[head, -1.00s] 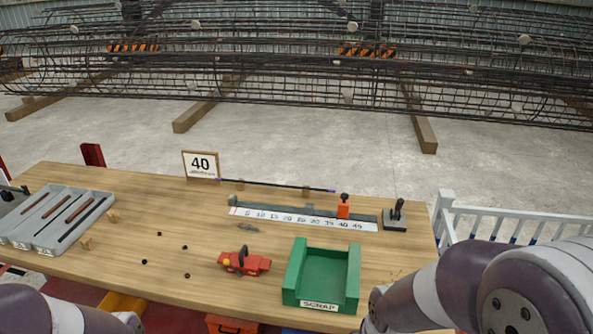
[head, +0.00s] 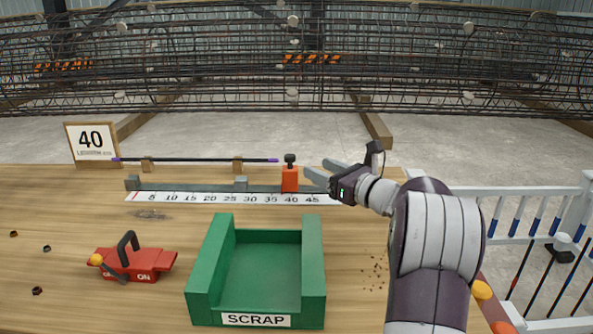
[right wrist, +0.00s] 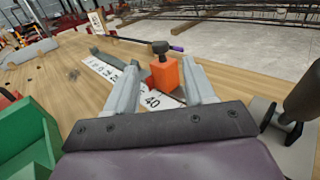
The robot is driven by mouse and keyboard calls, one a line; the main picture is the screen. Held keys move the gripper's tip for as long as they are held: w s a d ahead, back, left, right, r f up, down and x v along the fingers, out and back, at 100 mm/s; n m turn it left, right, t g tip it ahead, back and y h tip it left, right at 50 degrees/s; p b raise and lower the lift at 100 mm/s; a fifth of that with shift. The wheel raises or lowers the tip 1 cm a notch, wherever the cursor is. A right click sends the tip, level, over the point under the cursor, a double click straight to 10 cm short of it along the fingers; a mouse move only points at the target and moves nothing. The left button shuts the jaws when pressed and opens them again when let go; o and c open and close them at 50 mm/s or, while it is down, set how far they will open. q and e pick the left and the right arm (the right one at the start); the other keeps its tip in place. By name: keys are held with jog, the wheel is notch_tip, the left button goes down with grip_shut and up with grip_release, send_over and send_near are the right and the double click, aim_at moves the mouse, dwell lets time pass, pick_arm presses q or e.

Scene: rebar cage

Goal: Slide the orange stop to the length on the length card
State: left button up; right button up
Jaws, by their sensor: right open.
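The length card (head: 92,144) reads 40 and stands at the back left of the bench. The orange stop (head: 290,178), with a black knob on top, sits on the grey rail at about the 40 mark of the white scale (head: 230,198). My right gripper (head: 318,172) is open just right of the stop in the head view. In the right wrist view the stop (right wrist: 164,77) shows between and slightly beyond the fingertips of my right gripper (right wrist: 168,80); I cannot tell whether they touch it. My left gripper is not in view.
A dark bar (head: 200,160) with purple ends lies on wooden supports behind the rail. A green scrap bin (head: 313,270) and a red switch tool (head: 135,262) stand in front of the scale.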

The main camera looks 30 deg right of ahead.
aim_at(294, 157)
jog(key=x, duration=0.8)
jog(key=shift+w, duration=0.25)
grip_shut()
jog(key=shift+s+d+f, duration=0.1)
jog(key=shift+d, duration=0.05)
jog(key=shift+s+d+b, duration=0.55)
jog(key=shift+d+b, duration=0.25)
jog(key=shift+d, duration=0.05)
grip_release()
